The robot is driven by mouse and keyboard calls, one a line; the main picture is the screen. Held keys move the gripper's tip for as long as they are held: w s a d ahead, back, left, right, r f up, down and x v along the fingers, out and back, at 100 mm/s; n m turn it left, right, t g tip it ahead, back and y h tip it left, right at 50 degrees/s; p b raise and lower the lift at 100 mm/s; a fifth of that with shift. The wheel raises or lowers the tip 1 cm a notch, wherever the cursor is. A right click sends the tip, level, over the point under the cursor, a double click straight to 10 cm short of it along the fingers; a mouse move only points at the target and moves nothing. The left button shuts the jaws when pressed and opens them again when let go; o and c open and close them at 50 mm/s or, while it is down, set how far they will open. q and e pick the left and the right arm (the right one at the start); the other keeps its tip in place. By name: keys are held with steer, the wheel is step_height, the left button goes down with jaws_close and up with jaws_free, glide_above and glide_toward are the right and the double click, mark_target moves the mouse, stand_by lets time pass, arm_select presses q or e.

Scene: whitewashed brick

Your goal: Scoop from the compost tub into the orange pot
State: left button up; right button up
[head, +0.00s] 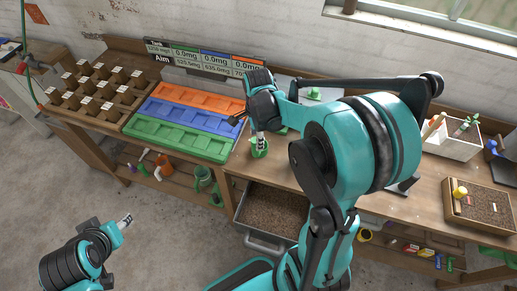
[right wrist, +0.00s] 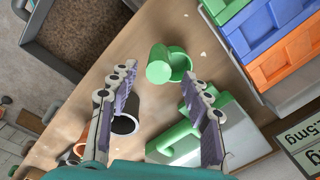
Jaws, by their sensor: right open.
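A green scoop-like piece (head: 259,149) with a round knob and an open cup is on the bench; in the right wrist view it (right wrist: 160,66) lies just beyond my fingertips. My right gripper (right wrist: 158,76) is open and empty, with its fingers apart on either side of that piece; in the head view it (head: 259,138) points down over it. A compost-filled tub (head: 240,213) is below the bench front, and also at the top left of the right wrist view (right wrist: 62,66). An orange rim (right wrist: 78,150), perhaps the pot, is partly hidden by a finger. My left gripper (head: 125,221) is away over the floor.
A black pot (right wrist: 124,124) and a green-and-white box-like item (right wrist: 222,138) are near the right fingers. Green (head: 150,130), blue (head: 180,115) and orange (head: 203,99) trays stand left of the arm, below a display board (head: 205,60). A soil-filled box (head: 480,207) is at right.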

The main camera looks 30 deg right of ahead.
steer(key=f+b, duration=0.1)
steer(key=f, duration=0.6)
steer(key=shift+w+a+b, duration=0.15)
steer(key=shift+a+b, duration=0.05)
steer(key=shift+b, duration=0.2)
jaws_close()
